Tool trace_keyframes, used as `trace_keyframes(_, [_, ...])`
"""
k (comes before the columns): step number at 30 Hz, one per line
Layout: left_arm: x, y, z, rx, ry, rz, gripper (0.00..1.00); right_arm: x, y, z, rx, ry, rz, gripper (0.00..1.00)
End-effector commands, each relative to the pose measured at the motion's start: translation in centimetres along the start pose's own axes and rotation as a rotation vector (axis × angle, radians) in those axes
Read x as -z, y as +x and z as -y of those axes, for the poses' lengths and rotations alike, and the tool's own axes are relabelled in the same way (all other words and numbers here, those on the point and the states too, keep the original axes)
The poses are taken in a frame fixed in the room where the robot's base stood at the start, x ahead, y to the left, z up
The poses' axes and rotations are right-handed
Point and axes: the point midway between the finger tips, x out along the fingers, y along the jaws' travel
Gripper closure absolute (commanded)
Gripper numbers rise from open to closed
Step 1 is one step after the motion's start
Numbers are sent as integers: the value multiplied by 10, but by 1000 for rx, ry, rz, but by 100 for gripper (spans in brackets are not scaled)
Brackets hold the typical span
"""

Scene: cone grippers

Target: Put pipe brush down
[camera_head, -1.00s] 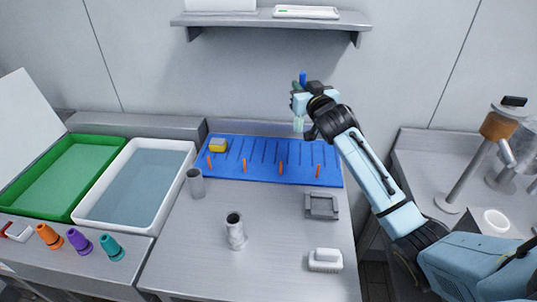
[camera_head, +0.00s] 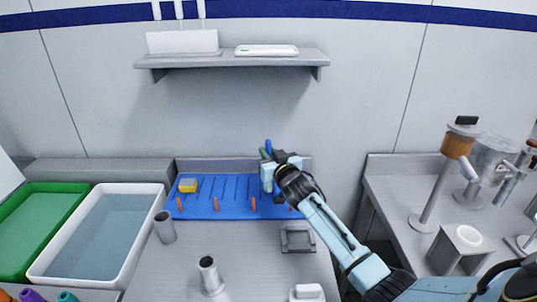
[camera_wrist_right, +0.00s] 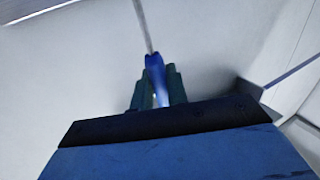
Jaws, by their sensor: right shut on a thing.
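The pipe brush shows its blue handle (camera_wrist_right: 157,78) and a thin shaft running up in the right wrist view. A small blue bit of the brush (camera_head: 268,146) shows in the head view. My right gripper (camera_head: 266,154) is shut on the handle, in front of the right part of the blue mat (camera_head: 235,211). The fingers (camera_wrist_right: 158,92) close on both sides of the handle. Most of the brush is hidden in the head view by my gripper and wrist. I cannot tell the gap between the brush and the mat. My left gripper is out of view.
Orange pegs (camera_head: 216,205) and a yellow sponge (camera_head: 187,186) are on the mat. Grey cylinders (camera_head: 164,227) and a grey holder (camera_head: 298,240) stand on the table. A white tub (camera_head: 49,262) and green tub (camera_head: 14,274) are left. A shelf (camera_head: 232,60) hangs above.

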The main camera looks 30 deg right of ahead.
Motion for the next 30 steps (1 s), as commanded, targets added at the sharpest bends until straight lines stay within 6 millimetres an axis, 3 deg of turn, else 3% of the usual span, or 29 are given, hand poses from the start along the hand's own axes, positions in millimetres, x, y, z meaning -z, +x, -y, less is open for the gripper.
trace_keyframes(4, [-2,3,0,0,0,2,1,-4,0,0,0,1,0,100])
trace_keyframes(5, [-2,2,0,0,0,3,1,-3,0,0,0,1,0,81])
trace_keyframes(9, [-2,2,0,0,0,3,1,-2,0,0,0,0,0,63])
trace_keyframes(20, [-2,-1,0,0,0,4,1,2,0,0,0,-1,0,63])
trace_keyframes(26, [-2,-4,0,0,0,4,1,0,-25,0,0,1,2,63])
trace_keyframes(30, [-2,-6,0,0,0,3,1,0,-52,0,0,0,2,63])
